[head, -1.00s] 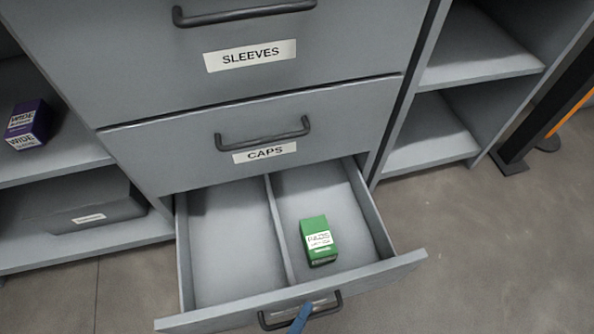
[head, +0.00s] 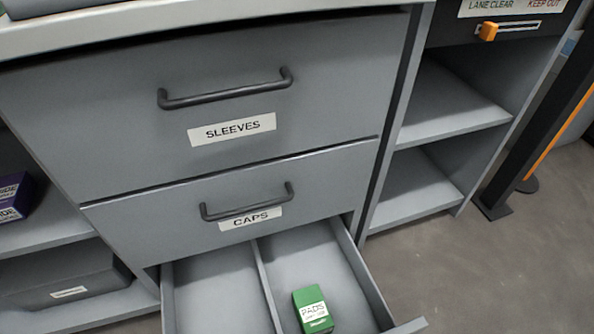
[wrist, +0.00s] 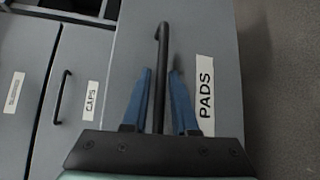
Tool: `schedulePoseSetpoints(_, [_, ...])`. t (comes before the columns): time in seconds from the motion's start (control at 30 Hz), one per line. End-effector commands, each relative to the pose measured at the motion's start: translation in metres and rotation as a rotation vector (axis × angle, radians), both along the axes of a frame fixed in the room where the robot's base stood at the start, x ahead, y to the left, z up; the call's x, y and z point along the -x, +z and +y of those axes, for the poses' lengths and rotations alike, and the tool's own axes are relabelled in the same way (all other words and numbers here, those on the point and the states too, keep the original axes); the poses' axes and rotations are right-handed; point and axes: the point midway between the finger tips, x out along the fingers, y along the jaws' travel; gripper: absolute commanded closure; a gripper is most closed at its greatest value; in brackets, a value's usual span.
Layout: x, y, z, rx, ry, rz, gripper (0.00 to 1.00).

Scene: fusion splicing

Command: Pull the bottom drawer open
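The bottom drawer (head: 212,292) stands pulled out, with a divider down its middle. A green box labelled PADS (head: 312,311) lies in its right compartment. Its front is mostly below the head view; the wrist view shows the grey drawer front (wrist: 215,50) with a PADS label (wrist: 205,95) and a dark bar handle (wrist: 160,60). My gripper is out of the head view.
Above are the shut CAPS drawer (head: 180,225) and the shut SLEEVES drawer (head: 110,110). Open shelves stand left, with a purple box (head: 14,198) and a dark bin (head: 70,282), and right (head: 425,190). A dark post (head: 530,130) stands at the right. Floor (head: 450,290) right of the drawer is clear.

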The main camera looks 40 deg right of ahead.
Motion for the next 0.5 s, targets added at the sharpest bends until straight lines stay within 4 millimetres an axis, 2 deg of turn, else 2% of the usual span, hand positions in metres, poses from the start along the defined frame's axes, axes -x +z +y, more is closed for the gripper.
schedulePoseSetpoints(0.33, [0.001, 0.0, 0.0, 0.0, -0.002, 0.001, 0.73])
schedulePoseSetpoints(0.5, [0.008, 0.004, 0.015, -0.001, 0.0, 0.002, 0.73])
